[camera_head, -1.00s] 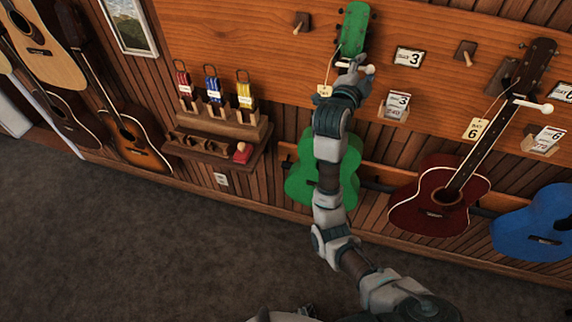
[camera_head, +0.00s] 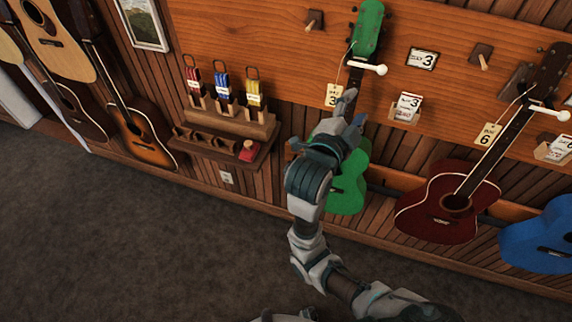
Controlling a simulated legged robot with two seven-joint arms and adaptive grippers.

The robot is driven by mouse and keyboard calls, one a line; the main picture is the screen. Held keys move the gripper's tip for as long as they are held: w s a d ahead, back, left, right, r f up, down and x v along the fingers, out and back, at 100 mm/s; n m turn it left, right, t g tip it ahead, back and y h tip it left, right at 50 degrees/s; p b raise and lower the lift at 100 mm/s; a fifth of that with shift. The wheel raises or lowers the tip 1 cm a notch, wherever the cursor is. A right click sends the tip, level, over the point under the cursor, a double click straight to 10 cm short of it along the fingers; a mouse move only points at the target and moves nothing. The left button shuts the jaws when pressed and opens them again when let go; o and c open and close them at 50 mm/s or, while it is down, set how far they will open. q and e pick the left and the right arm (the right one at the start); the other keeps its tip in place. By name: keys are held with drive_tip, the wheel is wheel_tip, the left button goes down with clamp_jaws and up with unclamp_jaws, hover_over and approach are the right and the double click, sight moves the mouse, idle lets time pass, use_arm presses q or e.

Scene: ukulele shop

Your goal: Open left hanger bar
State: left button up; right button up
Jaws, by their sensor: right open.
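The left hanger bar (camera_head: 368,68) is a white bar with a rounded right end. It lies across the neck of a green ukulele (camera_head: 348,185) just below its green headstock (camera_head: 368,30). A similar white bar (camera_head: 548,112) crosses the neck of the dark red ukulele (camera_head: 450,203) at the right. My right gripper (camera_head: 354,108) is open and empty, below the left bar and apart from it. It is in front of the green ukulele's neck and hides part of the neck and body. My left gripper is not in view.
A tag marked 3 (camera_head: 334,95) hangs left of the green ukulele's neck. A card holder (camera_head: 404,115) is on the board to the right. A shelf (camera_head: 225,140) with coloured straps is at the left. The blue ukulele (camera_head: 540,235) is at far right. The carpet (camera_head: 130,250) is clear.

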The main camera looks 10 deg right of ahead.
drive_tip(key=w+d+f+m+h+b, duration=0.1)
drive_tip(key=w+d+f+h+b, duration=0.15)
drive_tip(key=f+h, duration=0.35)
drive_tip(key=w+a+f+n+t+y, duration=0.2)
drive_tip(key=a+f+n+t+y, duration=0.1)
drive_tip(key=f+n+y, duration=0.3)
drive_tip(key=w+a+f+n+t+y, duration=0.3)
drive_tip(key=a+f+n+y, duration=0.3)
drive_tip(key=f, duration=0.4)
drive_tip(key=w+a+f+n+t+y+b, duration=0.1)
drive_tip(key=w+a+f+n+t+y, duration=0.2)
drive_tip(key=f+n+y, duration=0.4)
drive_tip(key=shift+a+f+n+t, duration=0.4)
drive_tip(key=shift+a+f+n, duration=0.2)
drive_tip(key=shift+a, duration=0.05)
drive_tip(key=shift+a, duration=0.2)
